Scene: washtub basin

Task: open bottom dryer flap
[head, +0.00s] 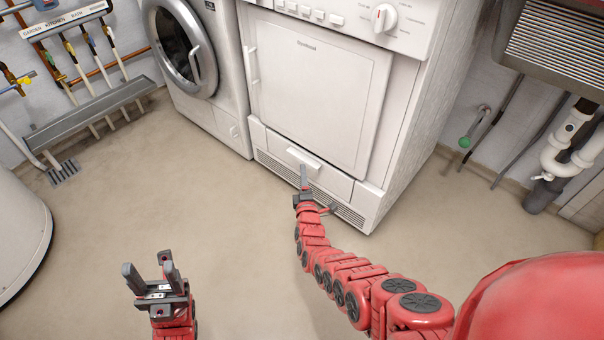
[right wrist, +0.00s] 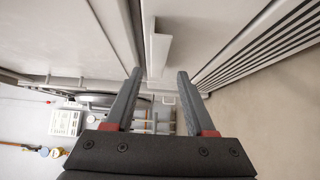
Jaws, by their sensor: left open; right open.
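The white dryer (head: 320,85) stands in the middle of the head view. Its bottom flap (head: 337,182) is a low panel above a slatted vent and looks shut. A pale handle (head: 303,158) sticks out near the flap's top edge; it also shows in the right wrist view (right wrist: 157,48). My right gripper (head: 316,188) is open and empty, just in front of the flap and below the handle. In the right wrist view its fingers (right wrist: 159,76) point toward the handle, and I see no contact. My left gripper (head: 147,264) is open and empty over the floor, away from the dryer.
A washing machine (head: 205,70) with a round door stands left of the dryer. The vent grille (right wrist: 265,45) is close to my right fingers. Pipes and a drain channel (head: 90,112) line the left wall. A sink (head: 560,40) is at upper right. The floor (head: 220,215) before the dryer is clear.

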